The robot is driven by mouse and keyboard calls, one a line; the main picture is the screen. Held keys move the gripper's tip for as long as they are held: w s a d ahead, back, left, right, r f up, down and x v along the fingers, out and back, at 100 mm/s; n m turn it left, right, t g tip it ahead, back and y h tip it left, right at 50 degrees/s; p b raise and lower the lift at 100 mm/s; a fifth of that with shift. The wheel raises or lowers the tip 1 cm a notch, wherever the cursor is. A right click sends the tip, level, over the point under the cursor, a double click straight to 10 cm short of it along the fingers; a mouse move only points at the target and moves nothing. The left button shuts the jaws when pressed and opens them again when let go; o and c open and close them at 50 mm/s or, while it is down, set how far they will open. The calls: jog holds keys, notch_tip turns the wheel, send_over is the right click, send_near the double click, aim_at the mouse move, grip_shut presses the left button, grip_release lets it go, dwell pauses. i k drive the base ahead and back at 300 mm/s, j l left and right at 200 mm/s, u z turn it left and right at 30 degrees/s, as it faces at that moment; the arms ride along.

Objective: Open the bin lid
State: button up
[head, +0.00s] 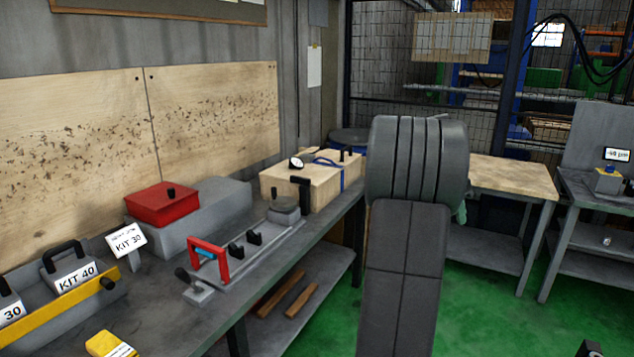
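A dark blue round top (350,137), possibly the bin lid, shows at the back beyond the bench end. It looks shut, and its body is mostly hidden behind the wooden box and my arm. A red block-shaped cover (162,207) with a black knob sits on a grey box (215,212) on the left bench. I cannot tell for certain which of these is the bin lid. My arm's thick grey links rise through the middle of the view and hide what is behind them. My gripper is not in view.
The grey bench (225,260) carries a wooden box (322,187), a fixture with a red handle (208,252) and a tray of kits (70,290). A wood-topped table (510,178) and a grey bench (597,190) stand right.

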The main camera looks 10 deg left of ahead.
aim_at(158, 197)
jog(key=i+l+u, duration=0.2)
jog(key=i, duration=0.35)
jog(key=i+l+u, duration=0.15)
jog(key=i, duration=0.4)
jog(key=i+u, duration=0.15)
jog(key=u, duration=0.3)
jog(key=i+u, duration=0.2)
jog(key=u, duration=0.25)
jog(key=i+l+u, duration=0.1)
jog(key=u, duration=0.35)
jog(key=i+l+u, duration=0.15)
jog(key=u, duration=0.3)
jog(key=i+l+u, duration=0.2)
jog(key=u, duration=0.25)
jog(key=i+l+u, duration=0.25)
jog(key=u, duration=0.15)
